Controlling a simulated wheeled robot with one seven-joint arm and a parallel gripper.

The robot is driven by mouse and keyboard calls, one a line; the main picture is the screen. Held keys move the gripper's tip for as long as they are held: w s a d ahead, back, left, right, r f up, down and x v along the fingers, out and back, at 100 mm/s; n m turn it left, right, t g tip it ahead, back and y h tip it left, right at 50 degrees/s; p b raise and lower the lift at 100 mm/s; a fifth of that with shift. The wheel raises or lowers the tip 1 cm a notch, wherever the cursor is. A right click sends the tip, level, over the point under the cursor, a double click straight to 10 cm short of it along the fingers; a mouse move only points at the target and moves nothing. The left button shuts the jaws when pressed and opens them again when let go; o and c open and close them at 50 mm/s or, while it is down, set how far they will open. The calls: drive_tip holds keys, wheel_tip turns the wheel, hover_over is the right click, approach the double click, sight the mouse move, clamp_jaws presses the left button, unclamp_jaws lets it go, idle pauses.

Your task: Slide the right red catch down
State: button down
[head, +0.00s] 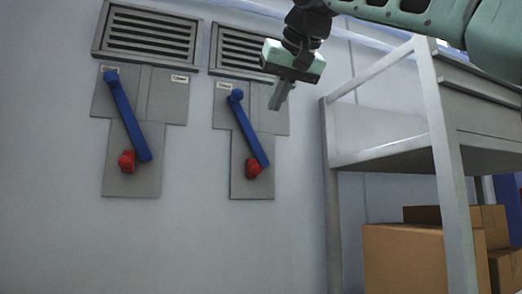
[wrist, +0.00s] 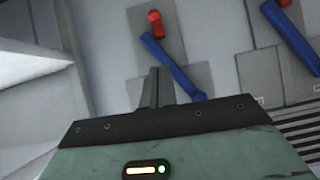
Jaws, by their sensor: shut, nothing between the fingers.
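The right red catch (head: 253,168) sits on the lower part of the right grey wall plate (head: 238,182), beside the lower end of the right blue lever (head: 249,130). In the wrist view, which looks turned over, this catch (wrist: 155,22) is at the top centre, with its lever (wrist: 178,67) slanting below it. My gripper (head: 279,97) is shut and empty, up and to the right of the catch, in front of the plate's upper right part. Its fingers (wrist: 155,85) show in the wrist view below the catch, apart from it.
A left plate carries another blue lever (head: 128,117) and red catch (head: 127,161). Vents (head: 150,33) are above the plates. A grey shelf frame (head: 448,165) stands on the right, with cardboard boxes (head: 420,255) below. The wall below the plates is clear.

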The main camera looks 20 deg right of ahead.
drive_tip(key=p, duration=0.2)
approach(261, 150)
wheel_tip(261, 150, down, 3)
drive_tip(key=w+a, duration=0.2)
drive_tip(key=shift+w+a+f, duration=0.1)
drive_tip(key=shift+f, duration=0.9)
drive_tip(key=shift+w+a+f, duration=0.1)
drive_tip(key=shift+f, duration=0.9)
wheel_tip(261, 150, down, 5)
drive_tip(key=b, duration=0.4)
drive_tip(key=shift+f+b, duration=0.1)
drive_tip(key=shift+b, duration=0.25)
